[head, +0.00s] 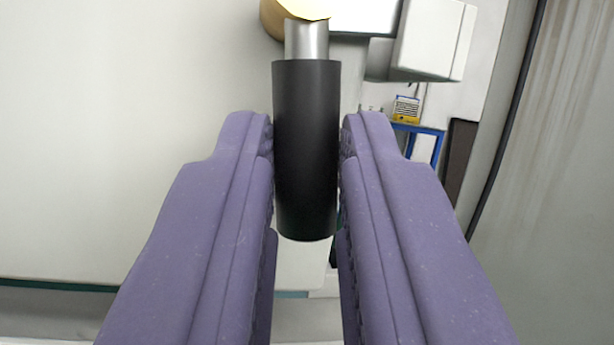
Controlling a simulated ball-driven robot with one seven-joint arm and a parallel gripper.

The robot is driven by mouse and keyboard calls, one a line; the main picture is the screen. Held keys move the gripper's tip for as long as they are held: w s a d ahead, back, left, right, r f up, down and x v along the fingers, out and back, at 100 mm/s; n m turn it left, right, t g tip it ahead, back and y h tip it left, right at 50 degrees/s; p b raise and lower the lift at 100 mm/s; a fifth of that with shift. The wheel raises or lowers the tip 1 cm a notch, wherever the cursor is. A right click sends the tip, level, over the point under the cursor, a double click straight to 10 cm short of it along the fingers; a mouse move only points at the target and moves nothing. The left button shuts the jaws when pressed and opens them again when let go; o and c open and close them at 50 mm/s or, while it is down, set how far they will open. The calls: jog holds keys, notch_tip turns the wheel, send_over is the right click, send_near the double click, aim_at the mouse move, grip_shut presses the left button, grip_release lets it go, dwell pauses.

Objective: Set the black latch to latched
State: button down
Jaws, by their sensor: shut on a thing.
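The black latch (306,150) is a black cylindrical grip on a short silver shaft (306,40). The shaft runs up to a yellow, brass-coloured part (300,10) at the top edge of the head view, partly cut off. The black grip stands upright in the picture, in the middle. My gripper (306,150) has two purple fingers, one on each side of the grip, and is shut on it. The lower end of the grip shows between the fingers. The picture does not tell which setting the latch is at.
A pale box-shaped part (432,38) sits at the upper right of the latch. Behind it are a blue stand (425,130) and a small yellow item (406,110). A dark cable (505,125) runs down the right side. A plain pale surface fills the left.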

jog(key=shift+s+a+m+h, duration=0.1)
jog(key=shift+a+m+h, duration=0.15)
jog(key=shift+m+h, duration=0.5)
jog(key=shift+m, duration=0.25)
jog(key=c, duration=1)
grip_release()
jog(key=shift+c, duration=0.2)
jog(key=a+p+v, duration=0.1)
jog(key=p+v, duration=0.1)
jog(key=v, duration=0.5)
jog(key=shift+s+d+f, duration=0.2)
jog(key=shift+s+d, duration=0.15)
jog(key=shift+d, duration=0.15)
